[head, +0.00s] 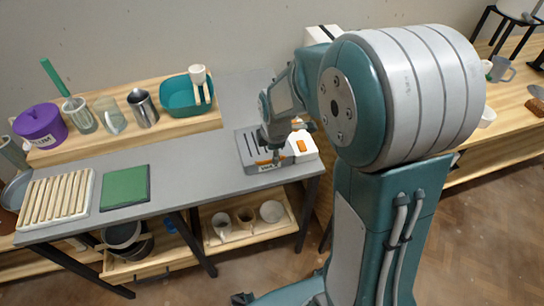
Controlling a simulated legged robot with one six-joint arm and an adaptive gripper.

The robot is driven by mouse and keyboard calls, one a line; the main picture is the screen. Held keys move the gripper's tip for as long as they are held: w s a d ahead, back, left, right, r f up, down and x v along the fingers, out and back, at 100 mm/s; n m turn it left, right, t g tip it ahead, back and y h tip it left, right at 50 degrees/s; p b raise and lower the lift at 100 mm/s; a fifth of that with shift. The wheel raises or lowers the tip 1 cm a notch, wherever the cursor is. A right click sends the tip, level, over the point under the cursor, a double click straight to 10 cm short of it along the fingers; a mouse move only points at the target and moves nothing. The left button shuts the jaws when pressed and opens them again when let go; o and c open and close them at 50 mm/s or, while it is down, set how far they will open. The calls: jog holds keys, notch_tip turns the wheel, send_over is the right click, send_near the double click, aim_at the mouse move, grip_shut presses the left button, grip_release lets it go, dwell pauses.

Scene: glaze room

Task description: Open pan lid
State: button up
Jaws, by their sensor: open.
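My gripper (275,152) is at the right part of the grey worktop, over a low grey and white box (248,152) with dark slots and orange parts. My gripper is open and hides part of the box's top. I cannot tell if it touches the box. I cannot tell for sure which thing is the pan. A dark round pot (124,234) sits on the lower shelf, partly hidden by the worktop.
A raised wooden shelf holds glass jars (110,113), a metal jug (143,108) and a teal basin (182,97). A ribbed rack (58,198) and a green board (125,188) lie at the left. Cups (271,211) stand below. The middle of the worktop (195,163) is clear.

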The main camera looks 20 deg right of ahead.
jog(key=shift+w+a+f, duration=0.1)
jog(key=shift+w+f, duration=0.05)
jog(key=shift+f, duration=0.65)
jog(key=shift+w+a+f, duration=0.1)
jog(key=shift+f, duration=0.7)
jog(key=shift+d, duration=0.1)
grip_shut()
